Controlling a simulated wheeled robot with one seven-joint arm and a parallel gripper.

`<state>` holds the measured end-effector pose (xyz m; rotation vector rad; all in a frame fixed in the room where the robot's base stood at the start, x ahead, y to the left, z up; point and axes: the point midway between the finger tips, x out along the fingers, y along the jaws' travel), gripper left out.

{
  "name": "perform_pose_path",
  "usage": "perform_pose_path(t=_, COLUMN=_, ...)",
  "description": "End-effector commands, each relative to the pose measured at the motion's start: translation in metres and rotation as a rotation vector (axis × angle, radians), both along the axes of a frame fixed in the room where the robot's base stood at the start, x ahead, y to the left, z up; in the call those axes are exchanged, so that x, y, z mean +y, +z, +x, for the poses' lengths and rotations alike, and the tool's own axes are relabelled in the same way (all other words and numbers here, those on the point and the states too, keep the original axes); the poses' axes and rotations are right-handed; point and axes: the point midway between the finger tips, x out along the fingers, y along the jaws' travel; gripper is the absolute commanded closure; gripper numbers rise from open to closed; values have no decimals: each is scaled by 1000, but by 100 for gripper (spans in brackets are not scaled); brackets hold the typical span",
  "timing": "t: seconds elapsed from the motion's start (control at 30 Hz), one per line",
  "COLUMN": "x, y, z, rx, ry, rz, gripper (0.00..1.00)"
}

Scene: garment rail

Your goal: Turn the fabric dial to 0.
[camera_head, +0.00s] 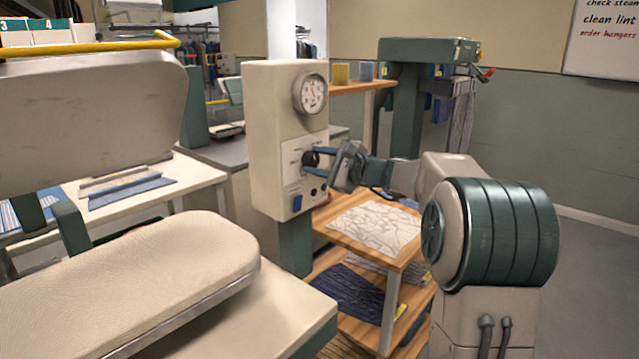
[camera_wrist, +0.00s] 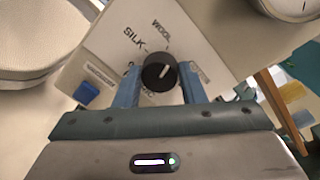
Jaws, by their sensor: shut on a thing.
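The fabric dial (camera_wrist: 159,77) is a round black knob with a white pointer line, on a white label plate (camera_wrist: 113,48) of the cream control box (camera_head: 264,120). In the wrist view, SILK and WOOL are readable beside it; other markings are partly hidden by the fingers, and I cannot read a 0. The pointer line lies on the knob's face, tilted slightly toward the upper right, on the WOOL side. My gripper (camera_head: 314,162) has its blue fingers on either side of the dial and is shut on it.
A round gauge (camera_head: 311,94) sits above the dial and a blue switch (camera_head: 297,202) below it. A padded pressing board (camera_head: 150,280) stands at the left. Wooden shelves with folded fabric (camera_head: 372,228) stand under my arm. Grey floor is clear at the right.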

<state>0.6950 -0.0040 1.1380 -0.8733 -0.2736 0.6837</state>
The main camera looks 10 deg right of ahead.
Motion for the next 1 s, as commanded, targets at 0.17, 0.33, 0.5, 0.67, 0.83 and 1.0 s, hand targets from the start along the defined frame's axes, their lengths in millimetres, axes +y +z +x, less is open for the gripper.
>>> perform_pose_path(t=0.17, x=0, y=-9, z=-1, rx=-108, ry=-1, rz=-135, gripper=86)
perform_pose_path(t=0.33, x=0, y=-9, z=-1, rx=-207, ry=-1, rz=-262, gripper=86)
perform_pose_path(t=0.5, x=1, y=-9, z=-1, rx=-306, ry=-1, rz=-388, gripper=86)
perform_pose_path(t=0.67, x=1, y=-9, z=-1, rx=-399, ry=-2, rz=-507, gripper=86)
perform_pose_path(t=0.83, x=1, y=-9, z=-1, rx=-498, ry=-1, rz=-635, gripper=86)
perform_pose_path(t=1.0, x=1, y=-10, z=-1, rx=-597, ry=-1, rz=-761, gripper=86)
